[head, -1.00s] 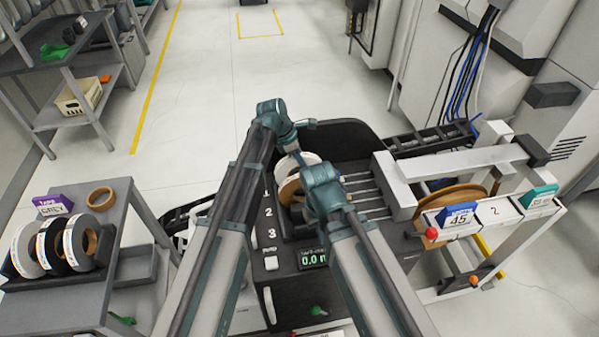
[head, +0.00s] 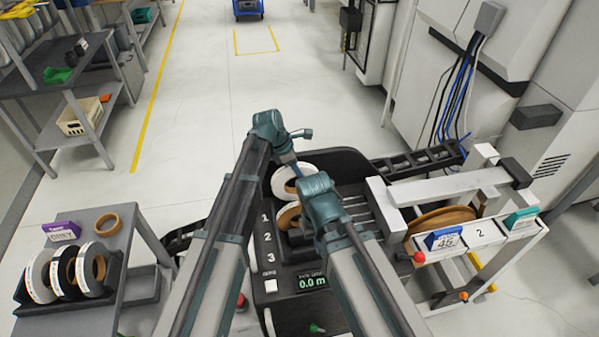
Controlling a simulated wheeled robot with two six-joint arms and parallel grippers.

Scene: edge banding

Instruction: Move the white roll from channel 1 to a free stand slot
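The white roll (head: 291,181) sits at the far end of the dark machine, in the row by the number 1, partly covered by my arms. A tan-brown roll (head: 287,216) is just in front of it, by number 2. My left arm's end (head: 292,163) reaches down at the white roll; its fingers are too small and hidden to tell whether they touch it. My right arm's end (head: 320,200) is bent just right of the rolls, its fingers hidden behind it. The black stand (head: 112,268) on the left table holds several rolls; free slots cannot be made out.
A loose brown ring (head: 107,223) and a purple label block (head: 62,231) lie on the left grey table (head: 135,215). Right of the machine is a feeder with a large brown roll (head: 440,220) and numbered label blocks. Open floor lies beyond.

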